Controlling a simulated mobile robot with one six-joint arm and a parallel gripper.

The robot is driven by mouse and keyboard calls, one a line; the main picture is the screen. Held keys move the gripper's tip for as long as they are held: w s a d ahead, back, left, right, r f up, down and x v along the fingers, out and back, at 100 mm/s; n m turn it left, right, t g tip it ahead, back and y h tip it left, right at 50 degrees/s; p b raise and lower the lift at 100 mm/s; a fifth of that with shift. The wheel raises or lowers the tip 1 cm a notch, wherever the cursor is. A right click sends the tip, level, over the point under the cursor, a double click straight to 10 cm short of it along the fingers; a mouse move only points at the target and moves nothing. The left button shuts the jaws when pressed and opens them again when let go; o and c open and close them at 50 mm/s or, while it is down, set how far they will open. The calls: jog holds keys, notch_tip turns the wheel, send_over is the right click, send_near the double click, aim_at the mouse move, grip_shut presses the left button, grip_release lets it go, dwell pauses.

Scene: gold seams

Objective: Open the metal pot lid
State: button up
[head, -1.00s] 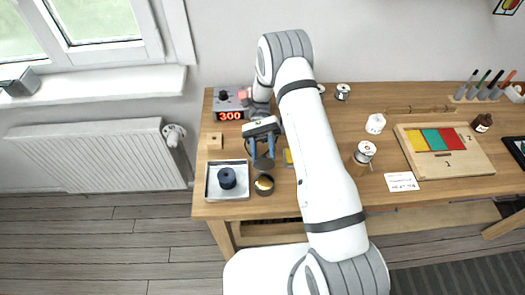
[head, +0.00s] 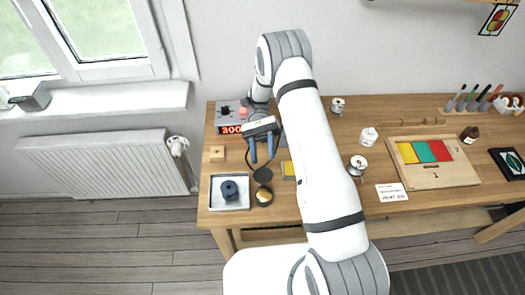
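A small dark pot (head: 264,197) stands near the left front of the wooden table, with a gold-coloured surface showing inside its rim. A dark round disc, which looks like its lid (head: 263,175), is just behind the pot and off its mouth. I cannot tell whether it is hinged to the pot. My gripper (head: 262,160) has two blue fingers pointing down, spread apart with nothing seen between them. It is just behind the lid in the picture, with a small gap between fingertips and lid.
A metal tray (head: 216,204) with a dark blue round piece (head: 229,190) is left of the pot. A wooden block (head: 217,154) and a box with red digits (head: 230,128) are behind. A yellow item (head: 288,169) lies to the right. My arm covers the table's middle.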

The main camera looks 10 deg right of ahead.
notch_tip(320, 180, up, 2)
jog(key=shift+r+p, duration=0.25)
jog(key=shift+p, duration=0.45)
jog(key=s+d+r+n+t+b, duration=0.2)
jog(key=s+d+r+t+b, duration=0.2)
jog(key=r+t, duration=0.55)
jog(key=s+d+r+n+t+b, duration=0.2)
jog(key=s+d+r+t+b, duration=0.1)
jog(key=s+t, duration=0.6)
jog(key=d+t+b, duration=0.1)
jog(key=d+t, duration=0.1)
jog(key=shift+s+d+r+n+h, duration=0.3)
jog(key=shift+s+d+r+n, duration=0.05)
jog(key=shift+d+n, duration=0.05)
